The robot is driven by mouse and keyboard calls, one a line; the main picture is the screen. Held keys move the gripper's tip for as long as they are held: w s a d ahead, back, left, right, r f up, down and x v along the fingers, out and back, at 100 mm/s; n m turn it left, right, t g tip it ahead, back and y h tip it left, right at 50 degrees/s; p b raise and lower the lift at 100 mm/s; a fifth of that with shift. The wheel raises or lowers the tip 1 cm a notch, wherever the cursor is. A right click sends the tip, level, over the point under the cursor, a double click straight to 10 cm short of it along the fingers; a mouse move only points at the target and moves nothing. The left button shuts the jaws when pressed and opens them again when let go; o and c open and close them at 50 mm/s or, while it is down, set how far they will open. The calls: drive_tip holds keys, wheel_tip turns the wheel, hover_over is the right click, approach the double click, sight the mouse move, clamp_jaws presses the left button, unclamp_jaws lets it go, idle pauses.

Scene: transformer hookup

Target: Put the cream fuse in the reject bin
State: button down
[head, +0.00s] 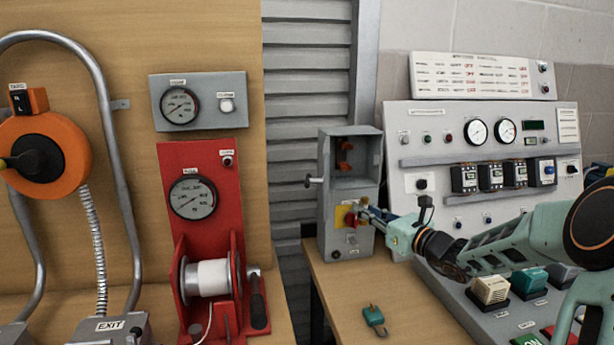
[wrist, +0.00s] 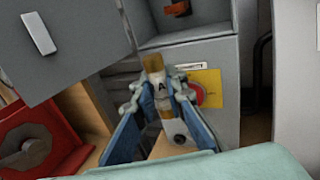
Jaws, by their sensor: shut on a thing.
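The cream fuse (wrist: 162,91) has brass-coloured end caps and a letter A on its body. My gripper (wrist: 160,98) is shut on it, with its blue fingers on either side in the wrist view. In the head view my gripper (head: 384,216) is in front of the lower part of a grey fuse box, and the fuse is too small there to make out clearly. I cannot pick out a reject bin in either view.
The grey fuse box (head: 356,184) stands open, with orange clips (head: 345,155) inside and a red switch (head: 350,219) below. Its door (wrist: 65,45) hangs open at the left. A small teal object (head: 374,318) lies on the wooden table (head: 330,290). A control panel (head: 440,120) stands at right.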

drive_tip(key=s+f+n+g+y, duration=0.1)
drive_tip(key=s+f, duration=0.3)
drive_tip(key=s, duration=0.1)
drive_tip(key=s+a+f+n+g+y, duration=0.1)
drive_tip(key=s+f, duration=0.3)
drive_tip(key=s, duration=0.2)
drive_tip(key=s+a+f+n+g+y, duration=0.1)
drive_tip(key=s+f+y, duration=0.1)
drive_tip(key=s+f, duration=0.3)
drive_tip(key=shift+s+n+g, duration=0.3)
drive_tip(key=shift+s, duration=0.05)
drive_tip(key=shift+n+g+y, duration=0.4)
drive_tip(key=shift+g+y, duration=0.1)
drive_tip(key=s, duration=0.2)
drive_tip(key=s+a, duration=0.1)
drive_tip(key=s, duration=0.1)
drive_tip(key=shift+s+f+p, duration=0.2)
drive_tip(key=shift+s+p, duration=0.05)
drive_tip(key=shift+p, duration=0.1)
drive_tip(key=shift+w+r+p, duration=0.15)
drive_tip(key=shift+r+p, duration=0.35)
drive_tip(key=shift+p, duration=0.2)
wheel_tip(320, 180, up, 14)
drive_tip(key=p, duration=1.9)
drive_tip(key=shift+f+p, duration=0.2)
drive_tip(key=shift+p, duration=0.15)
